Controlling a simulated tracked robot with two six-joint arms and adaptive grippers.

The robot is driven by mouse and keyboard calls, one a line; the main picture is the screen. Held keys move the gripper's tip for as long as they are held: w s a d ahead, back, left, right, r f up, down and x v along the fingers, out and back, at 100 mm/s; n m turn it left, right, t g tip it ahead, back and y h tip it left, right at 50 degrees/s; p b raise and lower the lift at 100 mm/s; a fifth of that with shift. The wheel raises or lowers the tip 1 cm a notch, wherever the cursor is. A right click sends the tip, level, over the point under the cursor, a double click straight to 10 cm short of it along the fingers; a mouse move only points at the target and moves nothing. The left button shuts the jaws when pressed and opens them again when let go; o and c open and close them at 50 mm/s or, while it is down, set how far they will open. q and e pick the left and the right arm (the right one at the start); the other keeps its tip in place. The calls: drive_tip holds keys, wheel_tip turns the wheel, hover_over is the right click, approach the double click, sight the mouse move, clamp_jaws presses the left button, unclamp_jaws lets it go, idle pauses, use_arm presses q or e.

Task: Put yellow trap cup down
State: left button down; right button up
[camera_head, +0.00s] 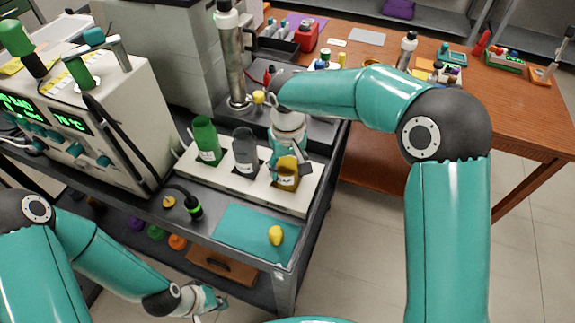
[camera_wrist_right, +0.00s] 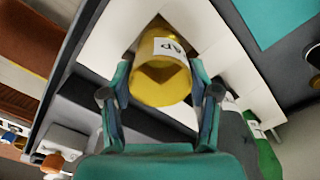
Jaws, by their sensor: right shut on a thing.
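The yellow trap cup (camera_head: 288,178) is at the right end of the white rack, beside a grey cup and a green cup. My right gripper (camera_head: 289,160) comes down on it from above. In the right wrist view my right gripper (camera_wrist_right: 163,100) is shut on the yellow trap cup (camera_wrist_right: 165,78), with a finger on each side and its white label showing. The cup looks upright at the rack; I cannot tell whether its base touches it. My left gripper (camera_head: 207,300) is low at the bottom, away from the cup, and its jaws are too small to read.
The white rack (camera_head: 224,188) holds the green cup (camera_head: 206,140) and grey cup (camera_head: 245,152). A teal mat (camera_head: 245,225) with a small yellow object (camera_head: 276,235) lies in front. A steel column (camera_head: 232,65) stands behind. An instrument box (camera_head: 120,90) is on the left.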

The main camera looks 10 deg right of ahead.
sight(287, 166)
drive_tip(key=shift+f, duration=0.15)
drive_tip(key=o, duration=1.3)
wheel_tip(287, 166, up, 12)
drive_tip(key=shift+r, duration=0.2)
drive_tip(key=shift+f, duration=0.1)
